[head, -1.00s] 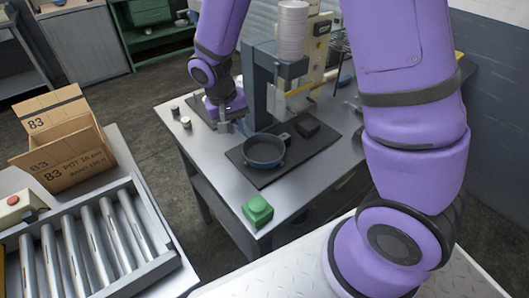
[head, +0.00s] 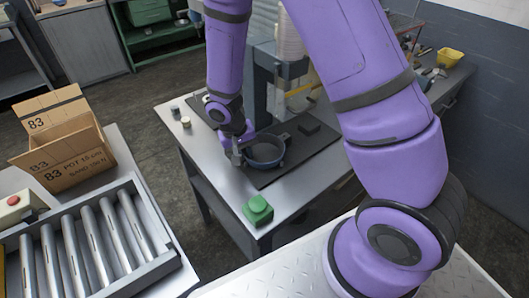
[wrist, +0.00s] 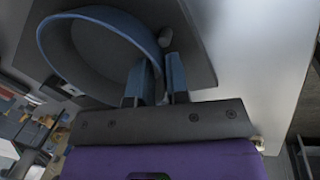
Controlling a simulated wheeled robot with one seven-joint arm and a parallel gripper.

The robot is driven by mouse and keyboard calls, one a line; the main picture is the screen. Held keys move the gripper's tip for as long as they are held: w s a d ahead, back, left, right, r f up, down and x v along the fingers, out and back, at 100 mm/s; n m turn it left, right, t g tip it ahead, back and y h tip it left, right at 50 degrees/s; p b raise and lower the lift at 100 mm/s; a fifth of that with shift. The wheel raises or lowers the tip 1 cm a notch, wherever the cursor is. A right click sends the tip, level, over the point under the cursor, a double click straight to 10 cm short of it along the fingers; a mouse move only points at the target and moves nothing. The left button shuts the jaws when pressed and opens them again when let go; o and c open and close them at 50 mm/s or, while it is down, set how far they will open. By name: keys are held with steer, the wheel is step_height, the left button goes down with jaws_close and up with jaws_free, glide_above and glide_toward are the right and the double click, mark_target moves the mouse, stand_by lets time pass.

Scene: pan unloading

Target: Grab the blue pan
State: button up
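The blue pan (head: 264,151) sits on a dark mat (head: 311,147) on the grey workbench. My gripper (head: 238,152) is low at the pan's left side in the head view. In the wrist view the pan (wrist: 100,15) fills the upper left, with its dark inside showing. My gripper's two blue fingers (wrist: 158,80) are apart there, one on each side of the pan's near wall. A gap shows between the fingers, so the gripper looks open around the wall. Contact with the wall cannot be told.
A green button box (head: 257,210) stands at the bench's front corner. A machine (head: 284,85) stands at the back. A roller conveyor (head: 90,240) and an open cardboard box (head: 62,140) are at left.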

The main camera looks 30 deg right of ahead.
steer(key=shift+f, duration=0.25)
steer(key=shift+c, duration=0.3)
jaws_close()
steer(key=shift+r, duration=0.2)
